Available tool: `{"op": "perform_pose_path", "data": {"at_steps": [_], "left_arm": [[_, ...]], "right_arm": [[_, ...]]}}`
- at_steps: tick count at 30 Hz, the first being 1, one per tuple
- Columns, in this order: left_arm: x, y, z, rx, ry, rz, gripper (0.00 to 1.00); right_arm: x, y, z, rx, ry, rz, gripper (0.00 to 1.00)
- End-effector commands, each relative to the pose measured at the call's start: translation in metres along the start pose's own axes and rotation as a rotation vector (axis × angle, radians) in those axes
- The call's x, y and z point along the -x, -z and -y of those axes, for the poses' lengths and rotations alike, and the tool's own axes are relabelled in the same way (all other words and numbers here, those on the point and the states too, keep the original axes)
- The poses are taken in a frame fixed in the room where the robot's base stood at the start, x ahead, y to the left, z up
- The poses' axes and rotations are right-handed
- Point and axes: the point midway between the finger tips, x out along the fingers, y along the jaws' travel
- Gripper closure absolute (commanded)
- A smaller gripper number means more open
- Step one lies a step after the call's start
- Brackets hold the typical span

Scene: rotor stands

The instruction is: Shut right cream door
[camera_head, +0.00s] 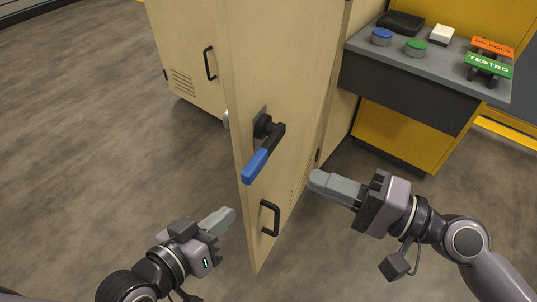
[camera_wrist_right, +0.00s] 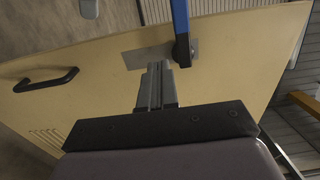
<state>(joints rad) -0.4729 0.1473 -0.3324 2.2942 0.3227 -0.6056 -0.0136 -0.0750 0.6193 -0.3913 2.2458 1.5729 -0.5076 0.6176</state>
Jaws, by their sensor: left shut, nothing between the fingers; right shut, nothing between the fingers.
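The right cream door (camera_head: 285,85) stands swung open toward me, its free edge nearest me in the head view. A lever handle with a blue grip (camera_head: 262,155) and a black pull handle (camera_head: 270,218) are on its right-hand face. My right gripper (camera_head: 316,180) is shut and empty, to the right of the door, pointing at that face. In the right wrist view its fingers (camera_wrist_right: 157,68) point at the door panel (camera_wrist_right: 100,72) beside the handle's blue lever (camera_wrist_right: 181,25); contact cannot be told. My left gripper (camera_head: 230,215) is shut and empty, left of the door's lower free edge.
Another cream door with a black pull (camera_head: 210,63) stands behind, at left. A grey shelf (camera_head: 430,75) on a yellow stand, holding blue and green round pieces and signs, is at the right. Bare floor (camera_head: 90,120) is open at the left.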

Motion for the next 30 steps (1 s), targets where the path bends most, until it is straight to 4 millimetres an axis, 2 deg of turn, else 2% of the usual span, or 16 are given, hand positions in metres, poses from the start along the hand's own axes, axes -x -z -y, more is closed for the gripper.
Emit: {"op": "perform_pose_path", "data": {"at_steps": [1,6,15,21,30], "left_arm": [[0.0,0.003,-0.003,0.012,-0.006,0.005,1.0],[0.0,0.003,-0.002,0.012,0.0,0.014,1.0],[0.001,0.0,0.0,0.003,0.011,0.019,1.0],[0.001,-0.001,0.0,0.008,0.007,0.019,1.0],[0.001,0.0,0.0,0.01,0.006,0.019,1.0]], "right_arm": [[-0.011,0.0,0.005,0.001,0.005,0.001,1.0],[-0.04,0.0,0.003,0.0,0.005,0.0,1.0],[-0.083,0.0,0.001,0.001,0.003,0.0,1.0],[-0.096,0.0,0.0,0.002,0.0,-0.001,1.0],[-0.099,0.0,0.0,0.002,0.0,0.0,1.0]]}}
